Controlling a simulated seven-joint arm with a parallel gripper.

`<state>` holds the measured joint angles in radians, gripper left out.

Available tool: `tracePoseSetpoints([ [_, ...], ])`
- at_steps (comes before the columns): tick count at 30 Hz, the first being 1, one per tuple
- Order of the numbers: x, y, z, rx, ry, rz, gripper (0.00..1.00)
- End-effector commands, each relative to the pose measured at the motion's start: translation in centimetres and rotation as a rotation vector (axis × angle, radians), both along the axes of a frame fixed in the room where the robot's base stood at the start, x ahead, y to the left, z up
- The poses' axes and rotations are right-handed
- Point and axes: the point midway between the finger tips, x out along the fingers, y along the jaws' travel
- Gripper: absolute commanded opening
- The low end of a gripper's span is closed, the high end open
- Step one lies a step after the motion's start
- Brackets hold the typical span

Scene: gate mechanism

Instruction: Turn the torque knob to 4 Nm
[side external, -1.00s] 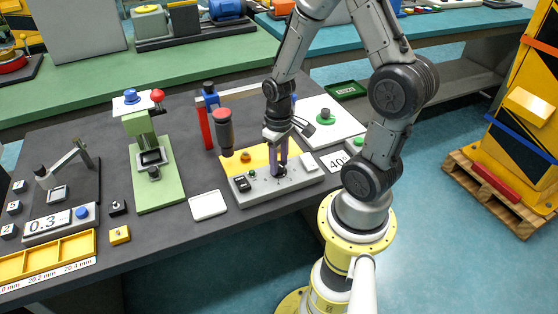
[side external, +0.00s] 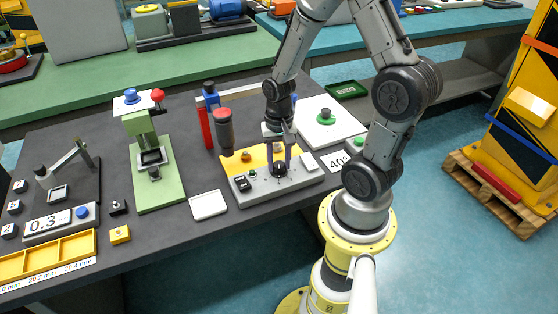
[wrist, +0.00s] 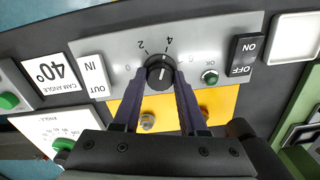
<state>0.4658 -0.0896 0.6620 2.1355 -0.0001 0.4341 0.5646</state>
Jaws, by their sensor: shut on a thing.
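The torque knob (wrist: 160,70) is a round black dial on a grey control panel (wrist: 118,48). The 2 and the 4 show above it in the wrist view, and other marks around it are faint. A short light line on the knob points roughly up toward the 4; its exact reading is hard to tell. My gripper (wrist: 159,78) is shut on the knob, with one purple-grey finger on each side. In the side view the knob (side external: 280,169) sits low between the fingers of my gripper (side external: 281,166).
An ON/OFF rocker switch (wrist: 244,55) and a green button (wrist: 210,77) are on the panel, right of the knob in the wrist view. An IN/OUT switch (wrist: 95,77) is on the left. A yellow plate (wrist: 218,104) adjoins the panel.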

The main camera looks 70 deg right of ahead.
Motion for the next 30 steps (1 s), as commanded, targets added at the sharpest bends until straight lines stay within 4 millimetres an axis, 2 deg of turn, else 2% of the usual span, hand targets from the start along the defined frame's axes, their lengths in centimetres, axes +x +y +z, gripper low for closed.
tracePoseSetpoints([
  [17, 0.07, -0.03, 0.11, -0.001, -0.002, -0.035, 0.0],
  [18, 0.07, -0.03, 0.1, -0.001, -0.002, -0.035, 0.45],
  [21, 0.06, -0.02, 0.08, -0.001, -0.002, -0.035, 0.63],
  [23, 0.05, -0.02, 0.07, 0.0, -0.001, -0.035, 0.72],
  [30, 0.03, -0.01, 0.04, -0.001, -0.001, -0.035, 0.72],
])
